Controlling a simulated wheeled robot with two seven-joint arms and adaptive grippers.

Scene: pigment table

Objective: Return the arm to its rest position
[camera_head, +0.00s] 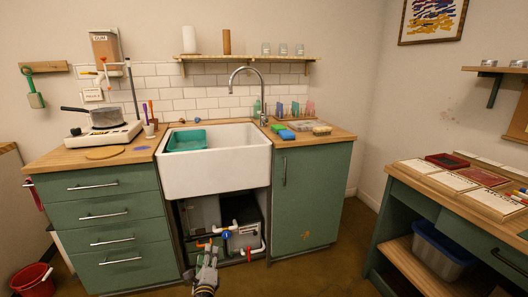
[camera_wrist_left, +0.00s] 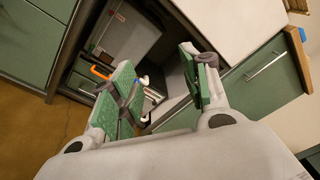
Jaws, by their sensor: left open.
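My left gripper (camera_head: 207,256) is low in front of the open space under the white sink (camera_head: 215,178). Its jaws are open and empty. In the wrist view the gripper (camera_wrist_left: 157,64) shows two green-padded fingers spread apart, pointing toward the under-sink opening. The white pipes (camera_head: 247,236) with a blue valve part (camera_head: 226,235) are just beyond the fingers in the head view. An orange part (camera_wrist_left: 99,73) shows just left of the fingers in the wrist view. My right gripper is not in view.
Green drawers (camera_head: 103,224) stand left of the opening and a green cupboard door (camera_head: 306,205) to its right. A red bucket (camera_head: 34,280) is on the floor at far left. A work table (camera_head: 411,181) stands at the right. The floor between is clear.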

